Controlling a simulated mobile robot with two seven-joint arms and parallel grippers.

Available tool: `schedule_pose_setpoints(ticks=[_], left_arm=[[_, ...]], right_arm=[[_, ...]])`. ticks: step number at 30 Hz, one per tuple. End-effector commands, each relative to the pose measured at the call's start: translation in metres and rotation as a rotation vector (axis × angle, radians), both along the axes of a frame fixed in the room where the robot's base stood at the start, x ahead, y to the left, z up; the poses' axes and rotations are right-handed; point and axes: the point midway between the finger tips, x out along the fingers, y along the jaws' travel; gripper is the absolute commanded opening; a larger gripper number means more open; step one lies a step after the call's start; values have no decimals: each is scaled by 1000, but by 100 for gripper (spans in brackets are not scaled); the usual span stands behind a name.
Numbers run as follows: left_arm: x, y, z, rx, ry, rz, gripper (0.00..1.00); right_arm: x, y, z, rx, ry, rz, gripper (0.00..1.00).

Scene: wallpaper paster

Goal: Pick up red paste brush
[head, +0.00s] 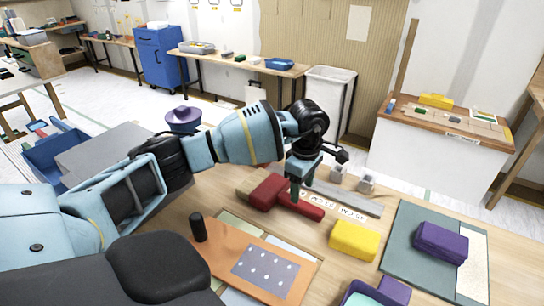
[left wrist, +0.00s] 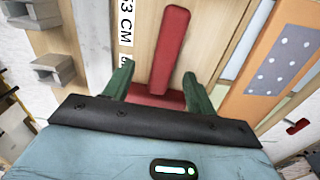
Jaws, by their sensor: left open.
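The red paste brush (head: 306,207) lies flat on the wooden table, its thick red block to the left and its handle pointing right. My left gripper (head: 298,184) is over the brush and hides part of it. In the left wrist view, the fingers of the gripper (left wrist: 158,84) are apart, one on each side of the brush (left wrist: 170,48), with the wider red part between them and the handle running away. Whether the fingers touch the brush I cannot tell. My right gripper is not in view.
A grey ruler strip (head: 345,197) and small grey blocks (head: 366,183) lie behind the brush. A yellow block (head: 355,240) lies to its right. An orange board (head: 225,252) with a black knob is in front.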

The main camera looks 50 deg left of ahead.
Motion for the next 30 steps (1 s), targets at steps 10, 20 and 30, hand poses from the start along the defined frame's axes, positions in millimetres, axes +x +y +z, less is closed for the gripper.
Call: schedule_pose_setpoints(ticks=[10,20,30], left_arm=[[-8,-5,-32,0,1,-1,56],[-7,-4,-51,0,-2,-1,56],[-7,-4,-51,0,-1,0,26]], right_arm=[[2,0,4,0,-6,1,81],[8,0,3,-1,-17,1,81],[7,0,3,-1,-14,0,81]])
